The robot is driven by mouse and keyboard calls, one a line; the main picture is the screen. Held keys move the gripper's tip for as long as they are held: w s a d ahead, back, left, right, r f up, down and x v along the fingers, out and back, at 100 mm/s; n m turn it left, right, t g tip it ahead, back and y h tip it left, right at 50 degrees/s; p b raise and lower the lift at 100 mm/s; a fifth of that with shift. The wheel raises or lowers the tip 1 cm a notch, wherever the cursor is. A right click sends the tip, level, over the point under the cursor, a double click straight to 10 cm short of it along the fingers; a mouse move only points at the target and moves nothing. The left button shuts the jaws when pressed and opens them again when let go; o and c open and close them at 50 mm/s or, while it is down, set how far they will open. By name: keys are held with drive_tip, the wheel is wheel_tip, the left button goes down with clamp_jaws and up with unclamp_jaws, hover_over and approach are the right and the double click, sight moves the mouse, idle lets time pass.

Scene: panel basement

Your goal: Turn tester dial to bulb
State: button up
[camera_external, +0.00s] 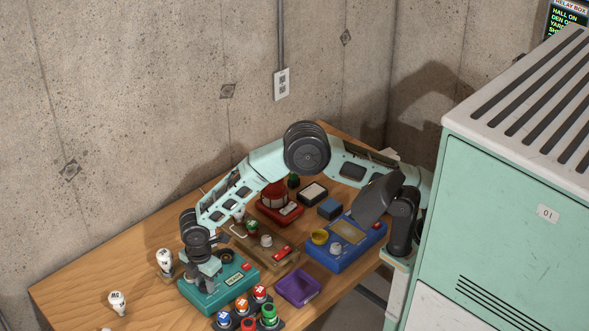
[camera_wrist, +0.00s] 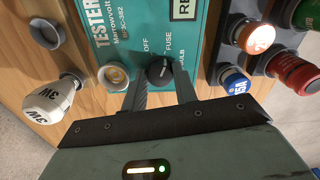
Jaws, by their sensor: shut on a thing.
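The teal tester (camera_external: 231,288) stands near the front of the wooden table. In the wrist view its face (camera_wrist: 128,42) carries the words TESTER, OFF, FUSE and BULB. Its black dial (camera_wrist: 158,70) sits between my two fingers, beside these words. The dial's pointer seems turned toward FUSE, but the mark is small. My gripper (camera_wrist: 160,92) is shut on the dial, one finger on each side. In the external view my gripper (camera_external: 206,274) reaches down onto the tester and hides the dial. A round socket (camera_wrist: 114,76) is left of the dial.
Several coloured fuses, including an orange one (camera_wrist: 256,37) and a blue one (camera_wrist: 236,82), stand close on the right. A purple tray (camera_external: 299,288) and a blue device (camera_external: 345,246) are farther right on the table.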

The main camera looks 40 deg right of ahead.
drive_tip(key=m+b, duration=0.2)
drive_tip(key=m, duration=0.2)
drive_tip(key=shift+m, duration=0.3)
drive_tip(key=shift+m+b, duration=0.5)
drive_tip(key=shift+m, duration=1.3)
drive_tip(key=o, duration=1)
drive_tip(key=shift+c, duration=0.2)
wheel_tip(320, 180, up, 18)
drive_tip(key=b, duration=0.2)
drive_tip(key=shift+f+b, duration=0.25)
drive_tip(key=shift+b, duration=0.15)
